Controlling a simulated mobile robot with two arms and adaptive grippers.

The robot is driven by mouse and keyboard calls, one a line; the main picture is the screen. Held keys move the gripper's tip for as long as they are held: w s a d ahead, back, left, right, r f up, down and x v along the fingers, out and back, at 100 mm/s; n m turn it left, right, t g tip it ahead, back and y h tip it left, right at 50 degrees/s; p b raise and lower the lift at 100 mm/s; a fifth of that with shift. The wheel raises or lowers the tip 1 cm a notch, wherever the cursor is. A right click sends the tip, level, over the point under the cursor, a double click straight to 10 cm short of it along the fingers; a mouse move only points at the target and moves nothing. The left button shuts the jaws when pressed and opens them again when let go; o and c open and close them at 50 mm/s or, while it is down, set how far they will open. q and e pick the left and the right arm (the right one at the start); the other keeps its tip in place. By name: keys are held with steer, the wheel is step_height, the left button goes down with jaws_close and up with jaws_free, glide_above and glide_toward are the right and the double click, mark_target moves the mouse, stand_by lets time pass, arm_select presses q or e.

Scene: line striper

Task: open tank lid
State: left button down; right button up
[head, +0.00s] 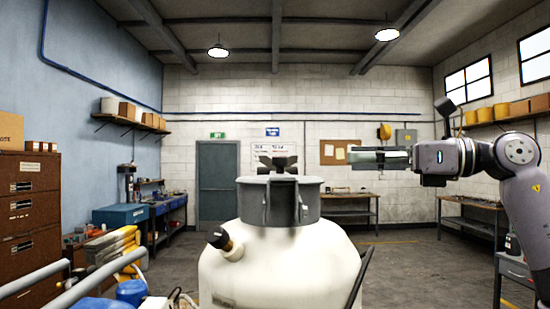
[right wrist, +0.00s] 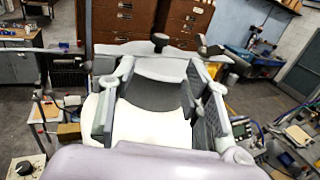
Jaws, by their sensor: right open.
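The white tank (head: 275,262) stands in the middle of the head view. Its round grey lid (head: 292,204) sits on top and looks shut, with a dark cross-shaped handle (head: 277,163) above it and a latch or clamp at its right side. My right gripper (head: 362,157) is to the right of the lid, at about the handle's height, pointing left and apart from it in the picture. In the right wrist view my right gripper (right wrist: 158,72) has its fingers spread, with grey and white surfaces showing between them. My left gripper is not in view.
A black-capped spout (head: 222,240) sticks out of the tank's left shoulder. Grey rails (head: 35,277) and brown drawers (head: 32,205) are at the left. Workbenches (head: 350,205) line the far walls. Open air lies between the lid and my right gripper.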

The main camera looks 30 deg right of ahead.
mark_target(280, 159)
steer(key=p+x, duration=0.3)
steer(key=x, duration=0.8)
steer(key=shift+w+a+r+p, duration=0.1)
steer(key=shift+w+a+p, duration=0.1)
steer(key=shift+w+p, duration=0.15)
steer(key=p+x, duration=0.1)
steer(key=x, duration=0.2)
steer(key=shift+w+a, duration=0.25)
steer(key=shift+w, duration=0.1)
steer(key=shift+w+a, duration=0.15)
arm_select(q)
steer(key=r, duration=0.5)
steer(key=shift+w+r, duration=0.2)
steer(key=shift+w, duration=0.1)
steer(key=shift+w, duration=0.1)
arm_select(e)
steer(key=c, duration=0.5)
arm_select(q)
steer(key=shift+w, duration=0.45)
arm_select(e)
jaws_close()
